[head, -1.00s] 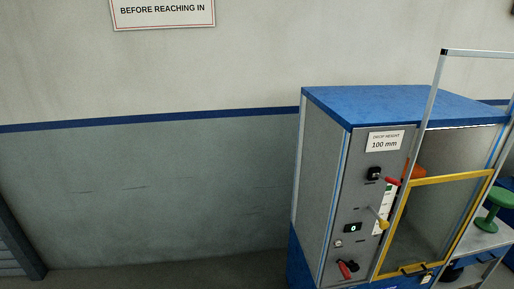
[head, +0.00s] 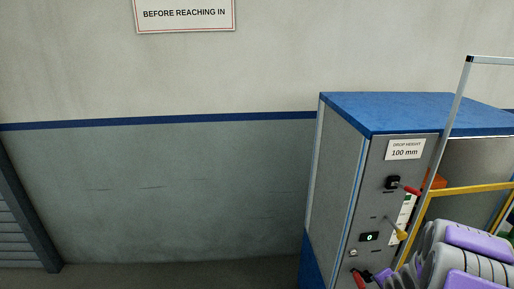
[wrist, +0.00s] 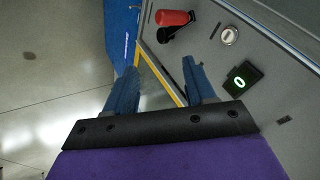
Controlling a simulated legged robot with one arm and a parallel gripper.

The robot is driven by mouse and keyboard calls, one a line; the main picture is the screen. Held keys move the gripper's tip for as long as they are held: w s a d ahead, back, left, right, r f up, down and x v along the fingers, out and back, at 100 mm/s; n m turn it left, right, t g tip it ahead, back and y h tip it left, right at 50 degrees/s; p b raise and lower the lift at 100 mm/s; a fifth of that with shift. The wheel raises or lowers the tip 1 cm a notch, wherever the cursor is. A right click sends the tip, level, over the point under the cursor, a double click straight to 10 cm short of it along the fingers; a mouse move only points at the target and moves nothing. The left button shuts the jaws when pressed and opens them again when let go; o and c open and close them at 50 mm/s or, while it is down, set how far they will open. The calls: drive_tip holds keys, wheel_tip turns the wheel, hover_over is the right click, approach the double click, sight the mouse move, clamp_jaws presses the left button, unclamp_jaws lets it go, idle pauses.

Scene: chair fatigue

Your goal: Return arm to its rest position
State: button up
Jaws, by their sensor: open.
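My arm shows at the lower right of the head view in grey and purple, in front of the machine. My gripper (wrist: 158,88) shows in the wrist view with two blue fingers spread apart and nothing between them. It is open, in front of the machine's panel. The grey machine cabinet (head: 337,170) with a blue top stands at the right of the head view. In the wrist view the red-handled lever (wrist: 174,18) lies beyond the fingers and apart from them.
A yellow door frame (head: 470,188) and a tall metal frame (head: 457,95) stand at the right. The wall and floor at left are clear.

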drive_tip(key=s+a+r+n+g, duration=0.25)
drive_tip(key=s+a+r, duration=0.3)
drive_tip(key=r, duration=0.35)
drive_tip(key=s+a+r+n+g+y, duration=0.1)
drive_tip(key=s+a+r+n+g, duration=0.2)
drive_tip(key=s+a, duration=0.9)
drive_tip(key=s+a+r+n+g+y, duration=0.1)
drive_tip(key=s+a+r+n+g, duration=0.2)
drive_tip(key=s+a+r+n, duration=0.4)
drive_tip(key=s+a+r, duration=0.2)
drive_tip(key=s+a, duration=0.3)
drive_tip(key=s, duration=0.4)
drive_tip(key=shift+n, duration=0.35)
drive_tip(key=shift+d+f, duration=0.1)
